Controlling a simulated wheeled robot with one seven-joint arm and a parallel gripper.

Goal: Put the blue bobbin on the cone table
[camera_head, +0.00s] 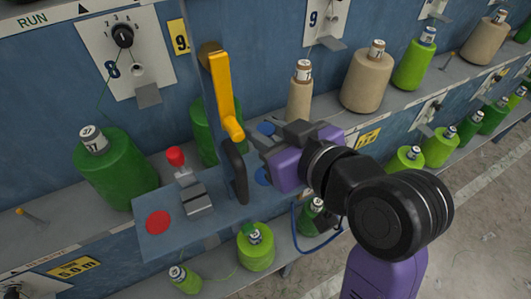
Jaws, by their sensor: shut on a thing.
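My gripper (253,143), with a purple body and dark fingers, is near the middle of the head view, pointing left. Its fingers are shut at the upper right of an upright black handle (237,175) and seem to hold it, though the contact is partly hidden. A yellow lever (221,85) hangs just above the handle. I cannot clearly make out a blue bobbin; small round blue patches (263,177) show beside and below my gripper. I cannot make out which surface is the cone table.
A blue-grey panel (210,222) bears a red-topped stick (176,157) and a red disc (158,222). A large green bobbin (115,170) stands to the left. Beige (367,80) and light green bobbins (414,65) line the shelf at right. The floor is clear at lower right.

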